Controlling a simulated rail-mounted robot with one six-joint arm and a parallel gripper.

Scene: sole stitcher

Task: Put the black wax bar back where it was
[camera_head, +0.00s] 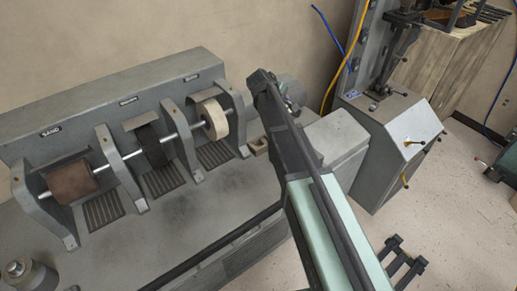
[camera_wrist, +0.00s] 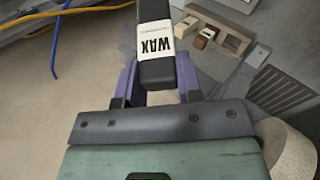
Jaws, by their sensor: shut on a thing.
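The black wax bar (camera_wrist: 156,72) has a pale label reading WAX, upside down in the wrist view. My gripper (camera_wrist: 158,84) is shut on it, with one purple finger on each side, and the bar points away from the fingers. A small wooden tray (camera_wrist: 228,41) lies to the upper right of the bar, apart from it. The tray holds a cream bar (camera_wrist: 185,25) and a brown bar (camera_wrist: 204,38), with bare room beside the brown one. In the head view the tray (camera_head: 258,147) is partly hidden by my arm; the bar and fingertips cannot be made out.
The stitcher's grey bench (camera_head: 215,205) carries a shaft with a brown drum (camera_head: 73,183), a black brush (camera_head: 152,147) and a pale wheel (camera_head: 213,119). The pale wheel is close to my gripper at the wrist view's lower right (camera_wrist: 292,150). A grey cabinet (camera_head: 395,150) stands right.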

